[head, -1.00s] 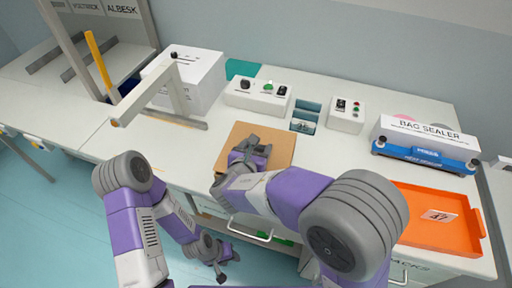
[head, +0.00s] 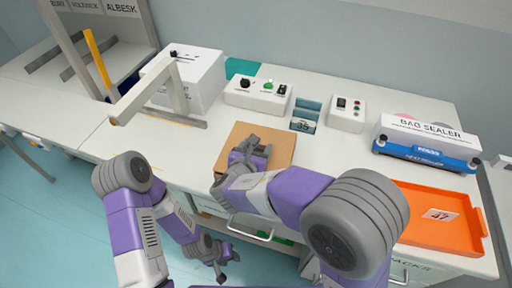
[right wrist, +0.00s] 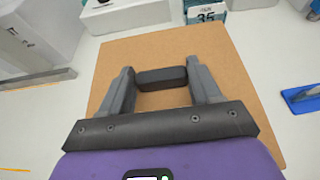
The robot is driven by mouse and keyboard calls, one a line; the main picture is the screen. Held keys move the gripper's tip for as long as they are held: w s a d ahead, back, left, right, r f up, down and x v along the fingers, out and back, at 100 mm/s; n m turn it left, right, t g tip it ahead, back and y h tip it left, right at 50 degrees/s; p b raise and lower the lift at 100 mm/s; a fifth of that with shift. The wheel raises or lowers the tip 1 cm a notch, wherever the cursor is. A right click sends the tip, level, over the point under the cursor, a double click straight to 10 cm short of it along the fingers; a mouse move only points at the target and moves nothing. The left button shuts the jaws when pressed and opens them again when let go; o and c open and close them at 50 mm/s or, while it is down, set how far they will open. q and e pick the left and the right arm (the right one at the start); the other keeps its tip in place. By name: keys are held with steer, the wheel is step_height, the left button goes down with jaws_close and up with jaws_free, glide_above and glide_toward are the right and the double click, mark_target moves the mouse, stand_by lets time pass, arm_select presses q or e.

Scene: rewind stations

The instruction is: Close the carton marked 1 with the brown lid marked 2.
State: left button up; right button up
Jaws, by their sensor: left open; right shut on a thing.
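The brown lid (head: 278,141) is a flat square board lying level at the front of the white worktop; it also fills the middle of the right wrist view (right wrist: 240,95). My right gripper (head: 257,147) is over its middle, with its fingers shut on the lid's dark grip block (right wrist: 161,78). The mark 2 is not readable. No carton marked 1 can be made out; whether one is under the lid I cannot tell. My left gripper (head: 222,270) is open and empty, low in front of the worktop's drawers.
Behind the lid stand a control box (head: 258,95), a teal block numbered 35 (head: 306,115) and a smaller switch box (head: 346,114). A bag sealer (head: 425,145) and an orange tray (head: 465,243) are on the right. A white machine (head: 190,80) with a grey arm is left.

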steer(key=shift+f+b, duration=0.6)
steer(key=shift+f, duration=0.2)
steer(key=o, duration=1.1)
steer(key=shift+s, duration=0.1)
steer(key=p+v, duration=0.2)
steer(key=v, duration=0.4)
steer(key=shift+s+r, duration=0.1)
steer(key=shift+r, duration=0.05)
steer(key=shift+s+a+r, duration=0.15)
steer(key=shift+s, duration=0.35)
